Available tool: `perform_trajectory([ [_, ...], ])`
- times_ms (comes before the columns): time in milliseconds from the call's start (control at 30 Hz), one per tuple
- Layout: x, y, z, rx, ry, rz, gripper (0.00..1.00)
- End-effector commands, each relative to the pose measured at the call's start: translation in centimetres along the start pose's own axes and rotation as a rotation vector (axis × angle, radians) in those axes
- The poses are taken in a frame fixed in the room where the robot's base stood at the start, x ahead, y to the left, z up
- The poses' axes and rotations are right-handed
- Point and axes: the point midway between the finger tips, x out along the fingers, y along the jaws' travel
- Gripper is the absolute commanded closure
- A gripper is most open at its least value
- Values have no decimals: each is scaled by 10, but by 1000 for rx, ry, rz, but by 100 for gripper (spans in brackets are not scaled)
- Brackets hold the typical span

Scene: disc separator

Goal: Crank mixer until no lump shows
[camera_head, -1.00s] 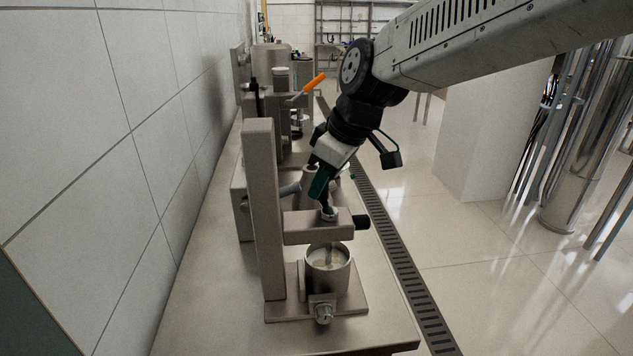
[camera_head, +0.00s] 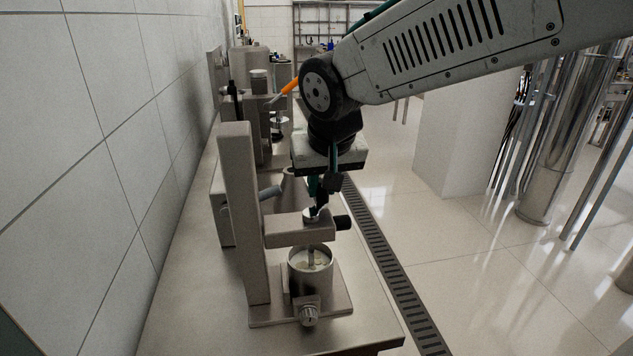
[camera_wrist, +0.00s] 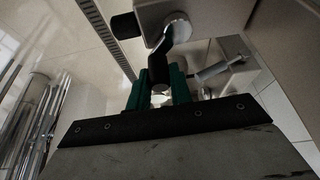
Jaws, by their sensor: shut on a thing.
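The mixer (camera_head: 237,200) stands on the bench, with a tall post and an arm reaching over a metal cup (camera_head: 310,272). The cup holds pale liquid with a shaft dipping into it, and pale lumps seem to show on the surface. My gripper (camera_head: 316,205) is above the mixer arm, shut on the crank handle (camera_wrist: 158,70). In the wrist view the dark handle sits between the green fingers, and the crank's metal link runs up to a round hub (camera_wrist: 178,26).
A dark knob (camera_head: 343,222) sticks out from the mixer arm's right end. Behind stand more metal devices and an orange-handled tool (camera_head: 289,87). The tiled wall (camera_head: 100,150) is close on the left. A floor drain (camera_head: 385,255) runs along the bench's right side.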

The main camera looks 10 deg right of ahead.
Motion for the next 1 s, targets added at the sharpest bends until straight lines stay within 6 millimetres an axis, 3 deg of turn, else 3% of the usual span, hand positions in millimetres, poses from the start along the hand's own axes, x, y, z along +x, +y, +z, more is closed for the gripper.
perform_trajectory([
  [1000, -13, 11, 30, 831, -2, 345, 100],
])
